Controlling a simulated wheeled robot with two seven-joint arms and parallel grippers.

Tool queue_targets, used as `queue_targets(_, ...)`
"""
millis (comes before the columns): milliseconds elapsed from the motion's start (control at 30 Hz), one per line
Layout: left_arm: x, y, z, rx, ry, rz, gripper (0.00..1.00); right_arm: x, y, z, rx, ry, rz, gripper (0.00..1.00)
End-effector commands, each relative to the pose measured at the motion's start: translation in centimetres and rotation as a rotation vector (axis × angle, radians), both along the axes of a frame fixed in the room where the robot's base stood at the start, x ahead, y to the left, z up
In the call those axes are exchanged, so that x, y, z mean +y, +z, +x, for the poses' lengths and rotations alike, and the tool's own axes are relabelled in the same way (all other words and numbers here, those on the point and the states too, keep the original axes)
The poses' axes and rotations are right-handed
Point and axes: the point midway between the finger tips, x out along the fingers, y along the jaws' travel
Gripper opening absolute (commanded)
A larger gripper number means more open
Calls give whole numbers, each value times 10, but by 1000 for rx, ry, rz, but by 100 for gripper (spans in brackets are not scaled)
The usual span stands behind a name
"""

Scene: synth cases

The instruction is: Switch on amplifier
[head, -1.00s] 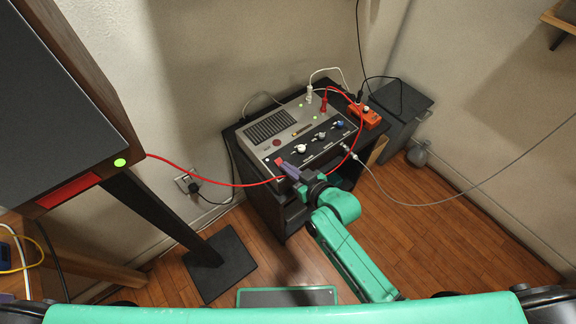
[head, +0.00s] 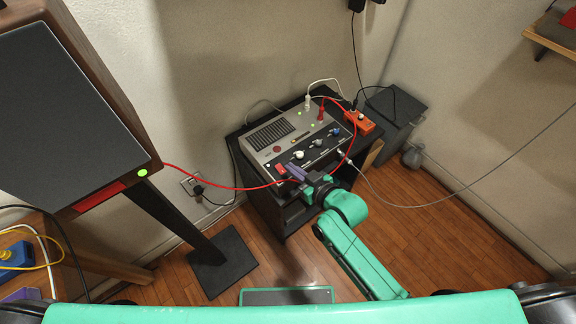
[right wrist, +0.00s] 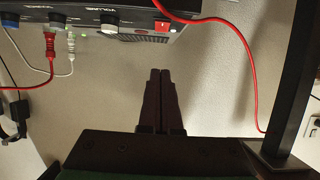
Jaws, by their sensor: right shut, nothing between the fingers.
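The amplifier (head: 262,153) is a grey box with a black, sloping front panel, knobs and a grille. It stands on a dark cabinet. Its red switch (head: 280,169) is at the left end of the front panel. The switch also shows at the top of the right wrist view (right wrist: 162,27), beside a white volume knob (right wrist: 109,27). I cannot tell its on or off position. My right gripper (head: 294,172) is close to the switch, just right of it in the head view. Its fingers (right wrist: 160,72) are shut and empty, apparently apart from the panel. My left gripper is out of view.
A red cable (head: 225,186) runs from the large speaker (head: 70,115) to the amplifier. An orange box (head: 358,122) with cables sits at the cabinet's right. A grey cable (head: 440,203) crosses the right side. The wood floor (head: 450,245) at right is mostly clear.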

Motion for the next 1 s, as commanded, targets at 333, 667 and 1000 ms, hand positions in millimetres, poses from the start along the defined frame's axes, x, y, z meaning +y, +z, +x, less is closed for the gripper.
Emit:
queue_targets(333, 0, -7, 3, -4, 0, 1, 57, -42, 4, -58, 1, 0, -1, 0)
queue_targets(667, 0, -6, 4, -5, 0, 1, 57, -45, 7, -63, -2, 0, 0, 0)
queue_targets(1000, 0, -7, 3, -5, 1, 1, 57, -47, 3, -63, 3, -4, -4, 0)
